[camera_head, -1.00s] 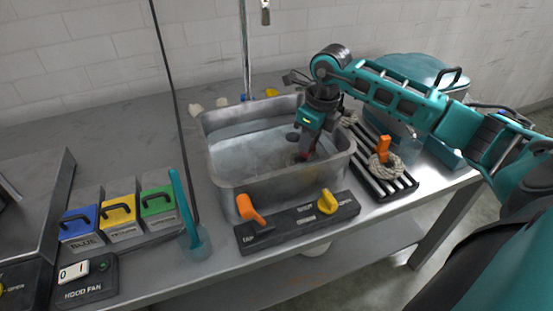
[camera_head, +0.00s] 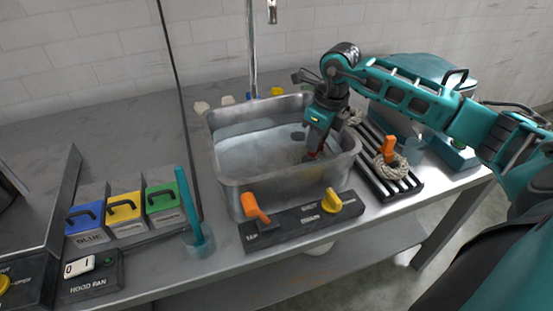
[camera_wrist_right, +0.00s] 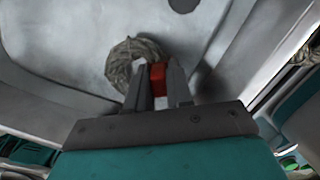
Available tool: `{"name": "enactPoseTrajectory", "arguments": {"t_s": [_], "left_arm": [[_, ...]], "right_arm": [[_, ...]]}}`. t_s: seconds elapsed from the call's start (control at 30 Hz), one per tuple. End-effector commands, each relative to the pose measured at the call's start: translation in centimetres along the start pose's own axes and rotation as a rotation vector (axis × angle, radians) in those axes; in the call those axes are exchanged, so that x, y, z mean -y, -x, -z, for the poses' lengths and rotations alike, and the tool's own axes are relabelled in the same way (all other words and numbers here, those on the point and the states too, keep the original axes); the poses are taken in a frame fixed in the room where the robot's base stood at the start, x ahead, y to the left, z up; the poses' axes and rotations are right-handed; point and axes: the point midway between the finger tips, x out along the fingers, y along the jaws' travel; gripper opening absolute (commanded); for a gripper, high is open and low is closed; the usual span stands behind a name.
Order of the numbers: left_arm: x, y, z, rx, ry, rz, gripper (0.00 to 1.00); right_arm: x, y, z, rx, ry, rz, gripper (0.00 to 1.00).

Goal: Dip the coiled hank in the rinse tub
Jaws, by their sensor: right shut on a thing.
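The rinse tub (camera_head: 228,185) is a grey metal basin of water in the middle of the counter. My right gripper (camera_head: 314,154) reaches down into its right side. In the right wrist view my right gripper (camera_wrist_right: 158,80) is shut on a red tag or handle (camera_wrist_right: 158,76) of a coiled hank. The grey-beige coiled hank (camera_wrist_right: 128,62) is at the fingertips, over or in the tub; how deep it sits in the water I cannot tell. In the head view the hank is mostly hidden by the gripper. My left gripper is not in view.
A second coiled hank (camera_head: 398,170) with an orange tag (camera_head: 389,147) lies on a slatted rack (camera_head: 372,185) right of the tub. A tap panel (camera_head: 295,220) with orange and yellow knobs is in front. Blue, yellow and green boxes (camera_head: 126,212) stand left. A faucet pipe (camera_head: 251,60) rises behind.

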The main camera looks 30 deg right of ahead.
Motion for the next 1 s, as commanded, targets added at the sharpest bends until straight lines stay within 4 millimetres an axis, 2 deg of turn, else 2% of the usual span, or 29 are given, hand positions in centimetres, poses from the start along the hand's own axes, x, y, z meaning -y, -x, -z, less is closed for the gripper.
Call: {"name": "enactPoseTrajectory", "arguments": {"t_s": [0.6,1.0], "left_arm": [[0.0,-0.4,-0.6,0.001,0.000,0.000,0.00],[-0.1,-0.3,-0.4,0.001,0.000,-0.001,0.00]], "right_arm": [[0.0,-1.0,-1.3,0.000,0.000,0.000,0.00],[0.0,-0.7,-0.9,-0.001,0.000,0.001,0.00]]}}
